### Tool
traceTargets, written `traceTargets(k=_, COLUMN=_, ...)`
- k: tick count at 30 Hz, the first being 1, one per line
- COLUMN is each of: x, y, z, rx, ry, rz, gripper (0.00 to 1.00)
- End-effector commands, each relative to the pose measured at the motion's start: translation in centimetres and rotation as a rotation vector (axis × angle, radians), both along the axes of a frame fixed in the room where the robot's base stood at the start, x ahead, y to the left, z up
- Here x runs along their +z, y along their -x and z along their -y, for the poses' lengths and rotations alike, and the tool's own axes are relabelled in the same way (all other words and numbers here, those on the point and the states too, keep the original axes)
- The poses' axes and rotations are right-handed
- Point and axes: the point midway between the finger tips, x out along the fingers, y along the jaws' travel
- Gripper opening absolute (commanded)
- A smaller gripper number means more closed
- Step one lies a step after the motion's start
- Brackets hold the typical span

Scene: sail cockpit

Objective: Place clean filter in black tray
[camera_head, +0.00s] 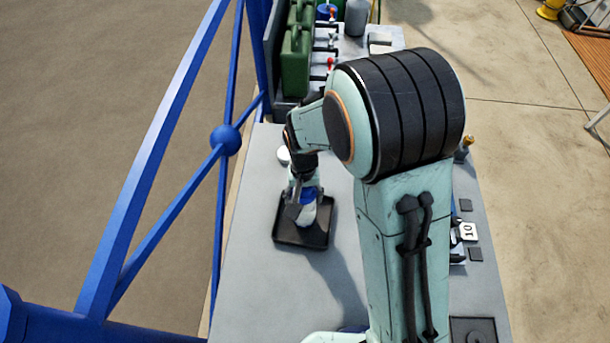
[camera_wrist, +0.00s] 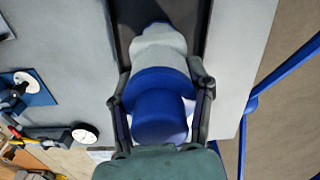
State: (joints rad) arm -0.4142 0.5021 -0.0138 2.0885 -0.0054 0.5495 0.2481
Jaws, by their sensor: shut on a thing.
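The filter has a blue upper part and a whitish body. It shows in the head view (camera_head: 307,212) and close up in the wrist view (camera_wrist: 160,85). My gripper (camera_head: 303,200) is shut on its blue part, with one finger on each side in the wrist view (camera_wrist: 160,98). The black tray (camera_head: 288,236) is a shallow square on the grey worktop, and the filter is over it. The tray's dark surface also shows beyond the filter in the wrist view (camera_wrist: 127,22). I cannot tell whether the filter's lower end touches the tray.
The grey worktop (camera_head: 262,285) is clear around the tray. A small white round thing (camera_head: 283,156) lies behind it. Blue rails (camera_head: 170,190) run along the left. Green canisters (camera_head: 296,60) stand at the back. Small items and a "10" tag (camera_head: 468,231) are at the right.

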Motion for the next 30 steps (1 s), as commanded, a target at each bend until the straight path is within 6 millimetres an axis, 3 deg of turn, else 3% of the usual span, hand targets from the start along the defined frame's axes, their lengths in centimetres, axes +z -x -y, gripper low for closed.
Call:
traceTargets(k=3, x=-1.26, y=0.09, z=0.04, rx=0.0, ry=0.001, rz=-0.002, gripper=0.13)
traceTargets(k=15, x=-1.7, y=0.05, z=0.03, rx=0.0, ry=0.0, rz=0.0, gripper=0.13)
traceTargets(k=16, x=-1.66, y=0.05, z=0.02, rx=0.0, ry=0.0, rz=0.001, gripper=0.62)
traceTargets(k=18, x=-1.64, y=0.05, z=0.02, rx=0.0, ry=0.0, rz=0.001, gripper=0.79)
traceTargets(k=30, x=-0.92, y=0.03, z=0.02, rx=0.0, ry=-0.001, rz=0.002, gripper=0.79)
